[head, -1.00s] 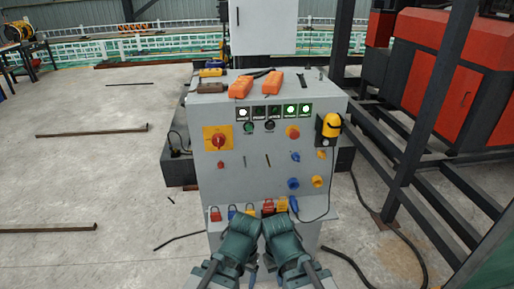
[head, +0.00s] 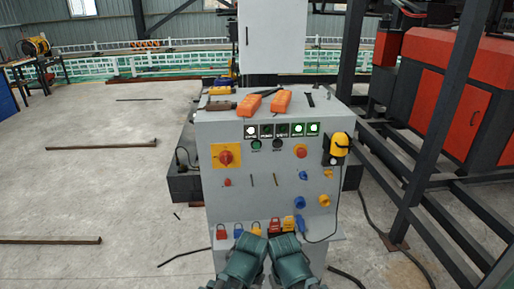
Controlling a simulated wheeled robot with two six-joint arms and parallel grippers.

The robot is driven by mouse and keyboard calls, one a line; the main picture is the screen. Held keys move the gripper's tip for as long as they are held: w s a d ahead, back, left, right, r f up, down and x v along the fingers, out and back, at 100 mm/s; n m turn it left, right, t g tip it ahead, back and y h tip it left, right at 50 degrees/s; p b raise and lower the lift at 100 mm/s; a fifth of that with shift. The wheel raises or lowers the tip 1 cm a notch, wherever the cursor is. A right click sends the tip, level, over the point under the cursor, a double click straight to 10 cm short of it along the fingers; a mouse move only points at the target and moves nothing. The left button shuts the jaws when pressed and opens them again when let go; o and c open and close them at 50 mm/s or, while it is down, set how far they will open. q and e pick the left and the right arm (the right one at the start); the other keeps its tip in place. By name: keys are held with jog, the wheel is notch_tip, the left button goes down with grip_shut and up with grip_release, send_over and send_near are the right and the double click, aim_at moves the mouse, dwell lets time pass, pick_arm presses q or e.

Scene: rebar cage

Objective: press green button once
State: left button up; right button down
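The grey control cabinet (head: 235,185) stands in front of me. A small green button (head: 255,144) sits on its upper front face, below a row of indicator plates, with a black button (head: 278,143) just right of it. My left gripper (head: 246,236) and my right gripper (head: 288,238) are side by side at the bottom centre, in front of the cabinet's lower ledge and well below the green button. Neither touches the button. Their fingertips are small and partly hidden, so I cannot tell open from shut.
The panel also carries a red rotary switch on a yellow plate (head: 225,156), a red button (head: 300,151) and a yellow device (head: 340,145). Colored padlocks (head: 222,231) line the ledge. Orange tools (head: 281,102) lie on top. Dark metal frames stand at right; open floor lies left.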

pick_arm(q)
grip_shut()
dwell(1.3)
